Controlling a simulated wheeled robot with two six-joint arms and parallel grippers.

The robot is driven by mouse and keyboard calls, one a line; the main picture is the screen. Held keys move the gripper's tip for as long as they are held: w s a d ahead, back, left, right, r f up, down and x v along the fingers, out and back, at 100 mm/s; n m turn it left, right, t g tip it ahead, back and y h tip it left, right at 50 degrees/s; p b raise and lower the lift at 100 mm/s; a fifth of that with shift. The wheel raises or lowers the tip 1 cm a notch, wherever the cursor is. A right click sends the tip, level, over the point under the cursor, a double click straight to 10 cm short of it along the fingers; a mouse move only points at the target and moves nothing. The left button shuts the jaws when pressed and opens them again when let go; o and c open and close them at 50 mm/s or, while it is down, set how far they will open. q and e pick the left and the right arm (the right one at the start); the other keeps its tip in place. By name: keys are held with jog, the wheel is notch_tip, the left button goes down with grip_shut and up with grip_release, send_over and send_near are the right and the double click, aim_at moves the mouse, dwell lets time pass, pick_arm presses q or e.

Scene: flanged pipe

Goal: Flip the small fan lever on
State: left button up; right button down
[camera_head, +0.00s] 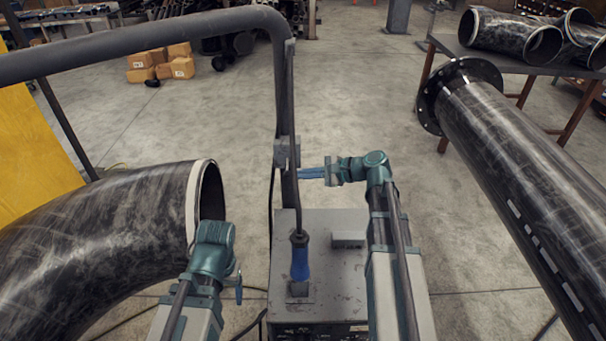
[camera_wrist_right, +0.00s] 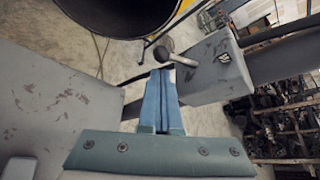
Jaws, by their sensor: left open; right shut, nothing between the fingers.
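In the right wrist view, a small metal lever (camera_wrist_right: 180,60) with a round knob end sticks out from a grey box (camera_wrist_right: 213,68) on a post. In the head view, this grey box (camera_head: 281,153) sits on the dark upright post, and the lever cannot be made out. My right gripper (camera_head: 301,173) has blue fingers, shut and empty, pointing left just below the box. In its wrist view, the fingertips (camera_wrist_right: 163,72) are close to the knob; contact is unclear. My left gripper (camera_head: 239,287) is low, beside the large black elbow pipe, open and partly hidden by its wrist.
A grey cabinet (camera_head: 325,280) stands below, with a blue-handled tool (camera_head: 299,258) and a small grey box (camera_head: 348,239) on top. The elbow pipe (camera_head: 110,225) fills the left and a flanged straight pipe (camera_head: 520,160) the right.

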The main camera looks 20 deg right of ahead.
jog(key=shift+r+g+p, duration=0.15)
jog(key=shift+g+p, duration=0.15)
jog(key=shift+p, duration=0.05)
